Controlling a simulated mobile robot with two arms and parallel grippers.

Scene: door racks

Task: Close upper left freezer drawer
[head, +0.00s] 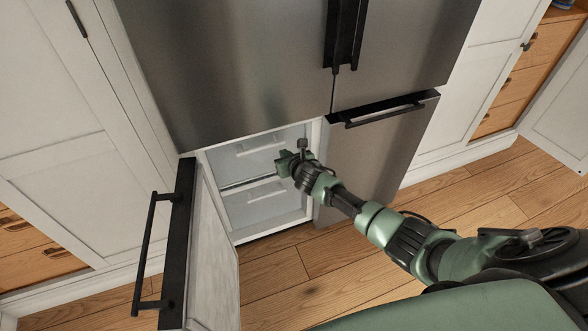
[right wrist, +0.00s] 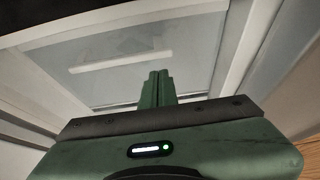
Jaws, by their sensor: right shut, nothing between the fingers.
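The lower left freezer door stands open in the head view, and two pale, see-through drawers show inside. The upper drawer (head: 230,163) has a light handle strip across its front. It fills much of the right wrist view (right wrist: 112,85). I cannot tell exactly how far it sticks out. My right gripper (head: 281,162) is shut and empty in front of the right part of the upper drawer. In the right wrist view its closed fingers (right wrist: 157,86) point at the drawer front; I cannot tell whether they touch it. My left gripper is not in view.
The open freezer door (head: 216,255) with its black handle (head: 147,250) stands out at the left. The lower drawer (head: 255,207) lies beneath. The right freezer door (head: 375,150) is shut. White cabinets flank the fridge; wooden floor (head: 290,275) is clear in front.

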